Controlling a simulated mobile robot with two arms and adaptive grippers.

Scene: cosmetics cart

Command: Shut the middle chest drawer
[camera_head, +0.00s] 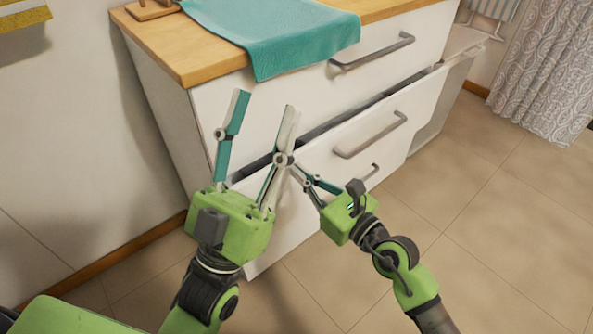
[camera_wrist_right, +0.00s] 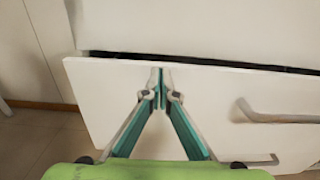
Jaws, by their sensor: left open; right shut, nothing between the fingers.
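The white chest (camera_head: 165,110) has a middle drawer (camera_head: 325,152) standing a little out, with a dark gap along its top edge. Its bar handle (camera_head: 370,136) is to the right of my grippers. In the right wrist view the drawer front (camera_wrist_right: 212,92) fills the middle, with the gap above it and the handle (camera_wrist_right: 285,117) at right. My right gripper (camera_head: 286,163) is shut and empty, its tips at the drawer front near the upper edge (camera_wrist_right: 161,78); contact is unclear. My left gripper (camera_head: 264,100) is open and empty before the chest, fingers upward, partly hiding the drawer's left end.
The top drawer (camera_head: 290,100) looks shut, with a teal towel (camera_head: 275,35) hanging over it from the wooden top (camera_head: 190,60). Another handle (camera_head: 372,172) shows lower down. A patterned curtain (camera_head: 550,75) hangs at right. The tiled floor (camera_head: 490,220) at right is clear.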

